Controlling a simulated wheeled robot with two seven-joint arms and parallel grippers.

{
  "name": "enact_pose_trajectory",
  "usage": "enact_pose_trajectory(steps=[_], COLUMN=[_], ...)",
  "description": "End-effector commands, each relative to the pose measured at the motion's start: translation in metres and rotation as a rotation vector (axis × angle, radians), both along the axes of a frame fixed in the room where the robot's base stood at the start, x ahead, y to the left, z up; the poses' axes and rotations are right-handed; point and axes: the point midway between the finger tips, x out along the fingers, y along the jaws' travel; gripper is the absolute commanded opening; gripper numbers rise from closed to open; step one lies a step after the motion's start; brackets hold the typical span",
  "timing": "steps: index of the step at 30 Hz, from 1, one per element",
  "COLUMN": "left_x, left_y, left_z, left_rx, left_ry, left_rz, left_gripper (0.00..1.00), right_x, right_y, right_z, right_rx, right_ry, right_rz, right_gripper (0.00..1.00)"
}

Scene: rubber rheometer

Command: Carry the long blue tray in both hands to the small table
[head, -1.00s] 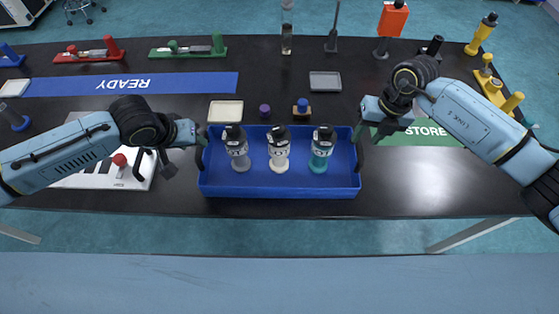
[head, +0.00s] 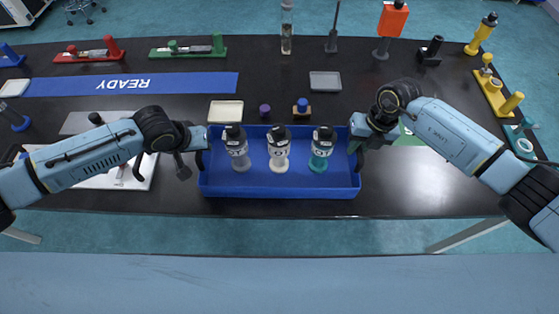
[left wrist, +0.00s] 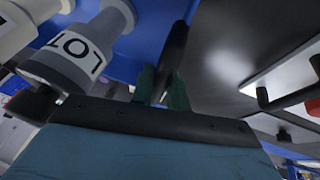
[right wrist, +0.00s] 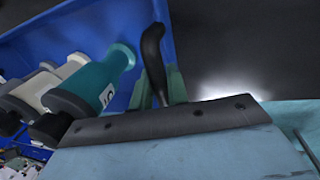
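The long blue tray (head: 280,190) lies level on the black table, with a dark handle at each end. Three labelled bottles stand in it: grey (head: 238,152), white (head: 279,155) and teal (head: 320,155). My left gripper (head: 200,148) is at the tray's left end. In the left wrist view its green fingertips (left wrist: 160,88) sit close on both sides of the dark handle (left wrist: 175,48). My right gripper (head: 357,138) is at the right end. In the right wrist view its fingertips (right wrist: 160,88) flank the curved dark handle (right wrist: 152,48) closely. Both look shut on the handles.
A cream dish (head: 225,111), a purple cap (head: 265,111), a blue-topped piece (head: 302,107) and a grey dish (head: 325,82) lie behind the tray. A white panel (head: 135,172) is under my left arm. The table's front edge is close in front of the tray. The small table is not identifiable.

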Motion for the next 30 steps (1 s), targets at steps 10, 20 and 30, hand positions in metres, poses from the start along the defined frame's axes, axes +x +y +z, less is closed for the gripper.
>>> enact_pose_trajectory(steps=[10, 20, 30], left_x=[0.0, 0.001, 0.001], left_y=[0.0, 0.0, 0.0], left_z=[0.0, 0.004, 0.025], left_rx=[0.0, -0.002, -0.002], left_ry=[0.0, -0.003, -0.003], left_rz=[0.0, 0.0, 0.0], left_gripper=[0.0, 0.0, 0.0], right_x=[0.0, 0.001, 0.002], right_y=[0.0, 0.0, 0.0], right_z=[0.0, 0.004, 0.025], right_rx=[0.0, 0.002, 0.002], right_ry=[-0.001, -0.004, -0.004], right_rz=[0.0, -0.001, -0.001], right_gripper=[0.0, 0.0, 0.0])
